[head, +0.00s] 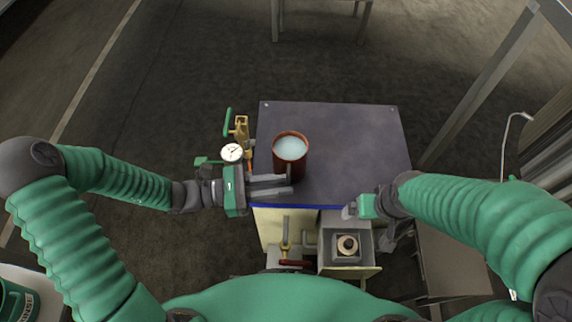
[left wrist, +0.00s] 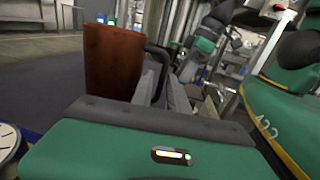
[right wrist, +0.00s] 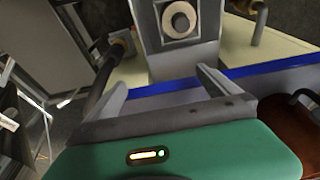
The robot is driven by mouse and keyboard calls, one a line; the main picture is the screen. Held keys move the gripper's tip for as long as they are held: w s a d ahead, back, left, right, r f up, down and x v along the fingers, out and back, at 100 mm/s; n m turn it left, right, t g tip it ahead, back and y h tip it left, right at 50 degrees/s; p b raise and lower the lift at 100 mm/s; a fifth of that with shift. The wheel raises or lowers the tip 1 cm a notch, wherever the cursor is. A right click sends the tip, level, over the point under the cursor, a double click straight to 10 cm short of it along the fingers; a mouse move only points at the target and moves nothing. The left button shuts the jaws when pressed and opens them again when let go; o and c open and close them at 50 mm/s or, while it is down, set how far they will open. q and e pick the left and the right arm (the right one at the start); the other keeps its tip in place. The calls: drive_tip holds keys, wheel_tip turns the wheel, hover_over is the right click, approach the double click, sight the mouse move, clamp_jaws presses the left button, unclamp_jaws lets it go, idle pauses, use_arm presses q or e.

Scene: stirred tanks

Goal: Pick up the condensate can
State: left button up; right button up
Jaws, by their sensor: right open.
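The condensate can (head: 290,165) is a red-brown, open-topped can of pale liquid, upright on the dark tabletop's left part. The left wrist view shows its brown side (left wrist: 112,62) and a dark handle (left wrist: 158,58). My left gripper (head: 271,185) is at the can's near side. Its fingers (left wrist: 165,85) are close together, one on each side of the handle, and look shut on it; the contact is partly hidden. My right gripper (head: 352,211) is open and empty off the table's near edge; its fingers (right wrist: 162,85) show wide apart.
The dark table (head: 360,150) with a blue near edge is clear right of the can. A round gauge (head: 232,152) and valve fittings stand at its left. A grey box (head: 347,262) with a round fitting sits below the near edge.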

use_arm(q)
drive_tip(key=d, duration=0.1)
drive_tip(key=d+b, duration=0.1)
drive_tip(key=d, duration=0.3)
drive_tip(key=shift+w+d+f+b, duration=0.15)
drive_tip(key=shift+w+d+b, duration=0.05)
drive_tip(key=shift+w+b, duration=0.2)
use_arm(e)
drive_tip(key=f, duration=0.1)
drive_tip(key=d+f, duration=0.1)
drive_tip(key=f, duration=0.1)
drive_tip(key=shift+d, duration=0.15)
use_arm(q)
drive_tip(key=shift+d, duration=0.1)
use_arm(e)
drive_tip(key=shift+r, duration=0.1)
use_arm(q)
drive_tip(key=shift+a, duration=0.4)
drive_tip(key=shift+c, duration=0.6)
use_arm(e)
drive_tip(key=shift+a+r, duration=0.15)
drive_tip(key=shift+a, duration=0.15)
use_arm(q)
drive_tip(key=shift+a, duration=0.1)
clamp_jaws()
use_arm(e)
drive_tip(key=shift+a, duration=0.1)
